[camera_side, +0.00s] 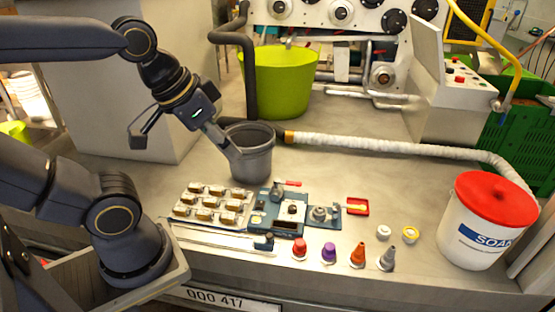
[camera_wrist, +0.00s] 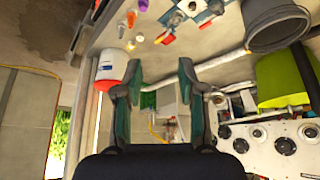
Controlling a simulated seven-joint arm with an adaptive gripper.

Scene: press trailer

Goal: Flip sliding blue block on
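A blue fixture (camera_side: 284,226) with metal and dark fittings lies on the grey bench at mid-picture in the side view. A small dark blue block (camera_side: 264,243) sits at its front left, at the right end of a pale rail (camera_side: 215,238). I cannot tell which blue part slides. Blue parts (camera_wrist: 193,8) also show at the top of the wrist view. My gripper (camera_side: 234,154) is above and behind the fixture, in front of a grey bucket, and apart from the fixture. In the wrist view my gripper (camera_wrist: 163,88) has its fingers spread, with nothing between them.
The grey bucket (camera_side: 252,160) stands close to my gripper. A tray of metal pieces (camera_side: 211,204) lies left of the fixture. Several coloured caps and nozzles (camera_side: 329,254) stand right of it. A white soap bucket (camera_side: 465,240) with a red lid is at right. A white hose (camera_side: 390,145) runs behind.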

